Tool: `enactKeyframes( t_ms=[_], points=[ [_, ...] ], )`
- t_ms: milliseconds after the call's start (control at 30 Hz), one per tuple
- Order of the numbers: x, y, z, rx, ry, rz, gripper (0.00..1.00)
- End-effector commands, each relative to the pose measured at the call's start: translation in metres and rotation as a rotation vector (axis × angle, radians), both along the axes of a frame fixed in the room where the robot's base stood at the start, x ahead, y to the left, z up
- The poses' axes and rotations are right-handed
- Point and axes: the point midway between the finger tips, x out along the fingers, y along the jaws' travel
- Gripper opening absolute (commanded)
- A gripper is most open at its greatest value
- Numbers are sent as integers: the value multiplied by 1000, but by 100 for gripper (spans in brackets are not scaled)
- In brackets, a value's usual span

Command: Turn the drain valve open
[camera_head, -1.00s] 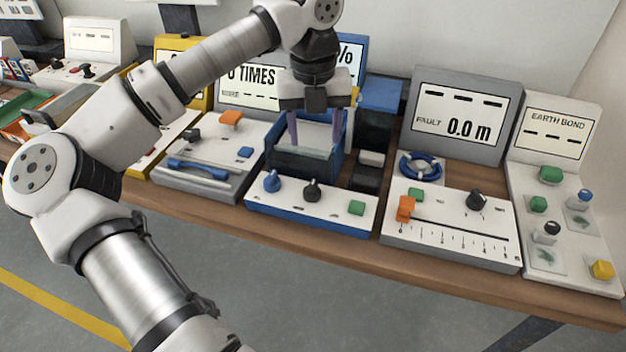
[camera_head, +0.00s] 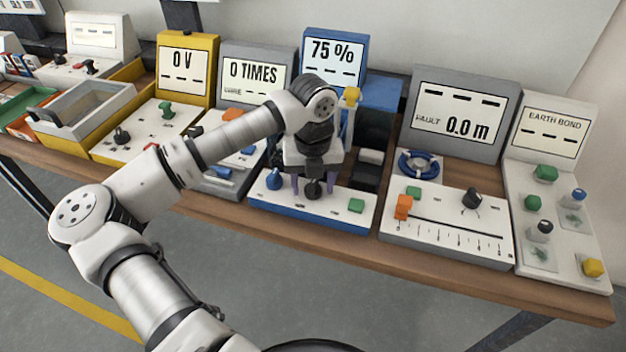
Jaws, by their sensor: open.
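The blue station has a screen (camera_head: 334,56) reading 75 % and a white front panel (camera_head: 335,206) with a blue knob (camera_head: 272,179), a black knob (camera_head: 313,189) and a green button (camera_head: 356,205). No label shows which of these is the drain valve. My gripper (camera_head: 312,187) points down over this panel, its two purple fingers apart on the left and right of the black knob. I cannot tell whether they touch it. A yellow part (camera_head: 351,96) stands at the station's rear. My wrist hides most of the tank area behind the panel.
To the right is a grey station (camera_head: 447,228) with an orange slider, a black knob and a blue ring. To the left, a grey station (camera_head: 255,66) reads 0 TIMES, partly behind my arm. The wooden table's front edge (camera_head: 450,283) is clear.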

Motion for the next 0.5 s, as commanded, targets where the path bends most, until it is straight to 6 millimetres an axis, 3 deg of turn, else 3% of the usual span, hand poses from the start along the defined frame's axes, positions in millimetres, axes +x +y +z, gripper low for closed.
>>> enactKeyframes(
  t_ms=[233,500],
  points=[
    [0,0,-1,-1,0,0,56],
    [0,0,-1,-1,0,0,22]
  ],
)
